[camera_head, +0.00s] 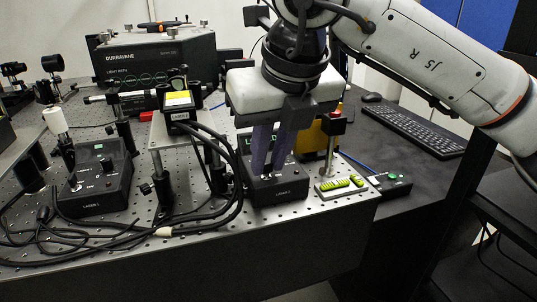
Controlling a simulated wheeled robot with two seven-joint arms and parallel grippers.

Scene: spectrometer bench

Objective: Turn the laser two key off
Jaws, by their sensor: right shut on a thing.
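The laser two box (281,193) is a small black controller labelled LASER 2. It sits near the front edge of the bench, right of centre. My right gripper (265,174) points down over the box, with its dark purple fingers at the top of the sloped front panel. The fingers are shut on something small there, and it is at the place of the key. The key itself is hidden by the fingers, so I cannot tell its angle. Part of a green display shows behind the fingers. My left gripper is not in view.
A similar LASER 1 box (95,185) stands to the left. Black cables (225,205) loop close to the laser two box. A post stands on a plate with yellow-green strips (340,184) to the right, beside a small black box (389,182). A keyboard (417,130) lies behind.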

